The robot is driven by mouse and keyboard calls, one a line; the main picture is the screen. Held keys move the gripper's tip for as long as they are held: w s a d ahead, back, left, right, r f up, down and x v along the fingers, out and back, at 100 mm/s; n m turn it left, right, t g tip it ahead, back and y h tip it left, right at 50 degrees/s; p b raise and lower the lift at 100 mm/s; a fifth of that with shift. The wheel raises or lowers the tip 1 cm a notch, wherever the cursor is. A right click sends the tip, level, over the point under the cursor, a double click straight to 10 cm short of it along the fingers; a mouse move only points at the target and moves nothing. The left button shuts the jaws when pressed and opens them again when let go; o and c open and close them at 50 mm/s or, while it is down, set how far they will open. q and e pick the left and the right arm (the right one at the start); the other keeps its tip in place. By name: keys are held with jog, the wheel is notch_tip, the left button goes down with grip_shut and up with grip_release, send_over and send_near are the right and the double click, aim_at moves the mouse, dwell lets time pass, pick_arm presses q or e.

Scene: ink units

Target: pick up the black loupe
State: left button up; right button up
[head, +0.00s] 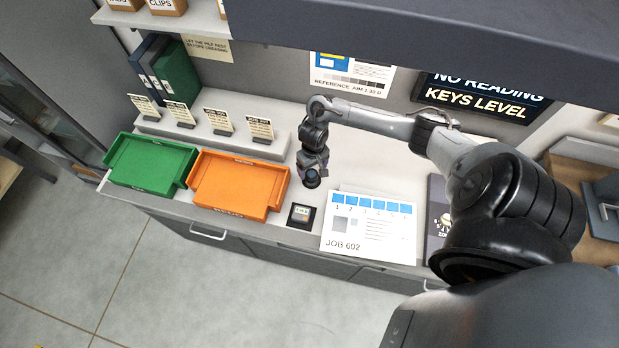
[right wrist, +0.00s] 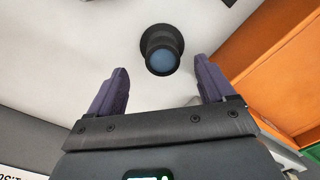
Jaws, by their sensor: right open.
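The black loupe (right wrist: 162,50) stands on the white worktop in the right wrist view, with a round bluish lens facing up. It lies just beyond the fingertips, near the middle between them. My right gripper (right wrist: 160,85) is open and empty, with its two purple fingers apart. In the head view my right gripper (head: 313,165) points down over the worktop, and the loupe (head: 311,179) shows right below it, partly covered by the gripper. I cannot tell from the frames how high the fingers are above the worktop. My left gripper is not in view.
An orange tray (head: 240,211) lies left of the loupe, with a green tray (head: 150,189) beyond it. A small black device (head: 300,216) sits near the front edge. A JOB 602 sheet (head: 368,245) lies to the right. A ledge with several cards (head: 220,121) runs behind.

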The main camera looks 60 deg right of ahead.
aim_at(312, 174)
jog(key=shift+w+f+b, duration=0.15)
jog(key=shift+f+b, duration=0.2)
jog(key=shift+f, duration=2.7)
jog(key=c, duration=1.1)
